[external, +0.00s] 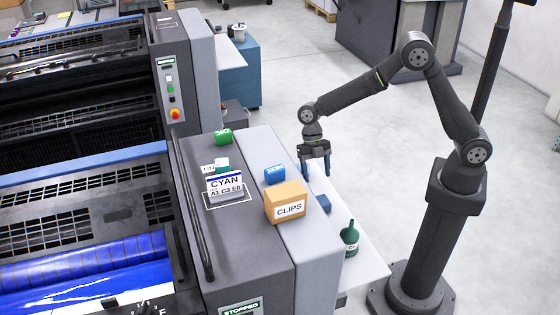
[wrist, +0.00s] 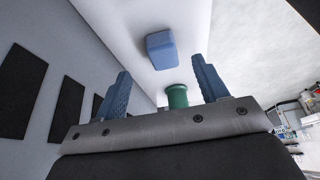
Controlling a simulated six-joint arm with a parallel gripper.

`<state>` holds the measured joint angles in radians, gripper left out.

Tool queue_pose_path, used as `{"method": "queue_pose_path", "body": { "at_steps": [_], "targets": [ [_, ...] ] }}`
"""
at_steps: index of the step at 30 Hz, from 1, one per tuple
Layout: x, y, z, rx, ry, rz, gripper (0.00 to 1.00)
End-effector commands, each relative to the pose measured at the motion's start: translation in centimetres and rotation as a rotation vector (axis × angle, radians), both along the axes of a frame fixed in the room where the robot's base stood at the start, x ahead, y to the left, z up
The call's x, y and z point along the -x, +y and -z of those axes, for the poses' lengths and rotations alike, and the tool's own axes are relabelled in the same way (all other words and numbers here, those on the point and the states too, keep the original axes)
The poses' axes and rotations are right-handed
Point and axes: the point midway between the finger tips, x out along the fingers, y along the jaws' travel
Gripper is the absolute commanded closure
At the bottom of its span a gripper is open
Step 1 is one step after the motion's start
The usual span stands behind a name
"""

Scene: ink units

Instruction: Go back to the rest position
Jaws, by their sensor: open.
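My gripper (external: 316,165) hangs from my arm, pointing down beside the right edge of the grey machine and over the white side shelf (external: 366,268). In the wrist view my gripper (wrist: 160,92) has its two blue fingers spread apart with nothing held between them.
A dark pole (external: 494,75) stands right of my arm. The floor (external: 300,80) behind is mostly open.

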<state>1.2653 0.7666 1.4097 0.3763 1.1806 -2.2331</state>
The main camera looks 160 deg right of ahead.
Motion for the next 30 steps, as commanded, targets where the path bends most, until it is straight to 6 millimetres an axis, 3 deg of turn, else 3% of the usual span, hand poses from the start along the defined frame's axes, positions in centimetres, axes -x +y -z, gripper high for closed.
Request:
{"method": "queue_pose_path", "body": {
  "at_steps": [4, 22, 23, 24, 29, 30],
  "targets": [
    [0.8, -0.9, -3.0, 0.003, -0.002, 0.002, 0.33],
    [-2.6, 2.7, 8.7, -0.003, 0.002, -0.002, 0.33],
    [-2.5, 2.6, 8.8, 0.000, 0.001, 0.000, 0.33],
    [-2.6, 2.4, 7.3, 0.007, -0.002, 0.000, 0.33],
    [-2.5, 2.4, 4.0, 0.005, -0.002, -0.001, 0.33],
    [-1.6, 2.4, 3.7, 0.002, -0.001, 0.003, 0.33]
  ]
}}
